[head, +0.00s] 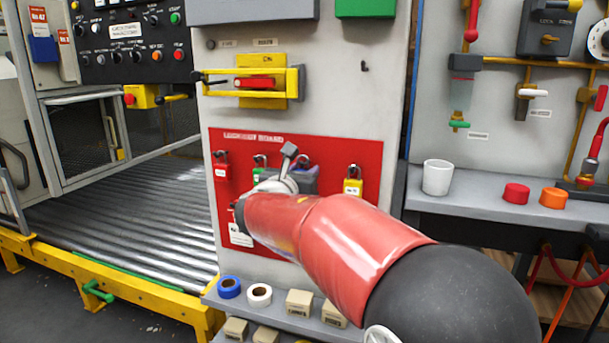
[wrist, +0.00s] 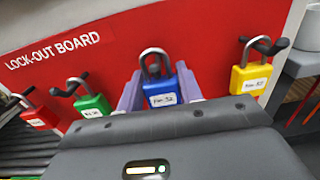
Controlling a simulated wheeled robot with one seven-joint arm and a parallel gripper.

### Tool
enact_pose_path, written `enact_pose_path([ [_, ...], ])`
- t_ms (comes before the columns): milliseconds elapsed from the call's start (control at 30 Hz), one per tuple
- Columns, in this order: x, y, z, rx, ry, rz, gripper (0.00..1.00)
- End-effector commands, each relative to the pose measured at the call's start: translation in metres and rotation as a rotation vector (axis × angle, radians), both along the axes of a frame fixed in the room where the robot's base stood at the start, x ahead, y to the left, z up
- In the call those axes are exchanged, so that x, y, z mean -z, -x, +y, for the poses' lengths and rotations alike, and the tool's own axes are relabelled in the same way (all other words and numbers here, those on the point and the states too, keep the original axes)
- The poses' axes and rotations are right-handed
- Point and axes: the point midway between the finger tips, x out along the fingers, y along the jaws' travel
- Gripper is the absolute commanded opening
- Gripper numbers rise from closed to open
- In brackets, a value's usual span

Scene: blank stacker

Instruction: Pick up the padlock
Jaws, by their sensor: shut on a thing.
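A blue padlock (wrist: 172,92) with a white label sits between the two pale purple fingers of my gripper (wrist: 160,90), in the middle of the wrist view. The gripper is shut on its body, and the steel shackle stands up above the fingers. I cannot tell whether the shackle still hangs on a hook. A red padlock (wrist: 40,117), a green padlock (wrist: 92,104) and a yellow padlock (wrist: 250,78) hang on dark hooks beside it. In the head view my arm reaches to the board and mostly hides the blue padlock.
The red lock-out board (head: 375,150) is on a pale panel. A yellow-framed switch with a red handle (head: 258,83) is above it. A small shelf (head: 270,312) below holds tape rolls and boxes. A roller conveyor (head: 120,220) is left; a grey ledge with a white cup (head: 437,177) is right.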

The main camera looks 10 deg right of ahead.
Motion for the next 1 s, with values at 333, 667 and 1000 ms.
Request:
enact_pose_path([
  [333,0.0,0.074,0.039,-0.005,0.0,-0.001,0.12],
  [667,0.0,0.135,0.07,-0.002,-0.001,0.0,0.12],
  [1000,0.0,0.147,0.076,0.0,0.0,-0.001,0.12],
])
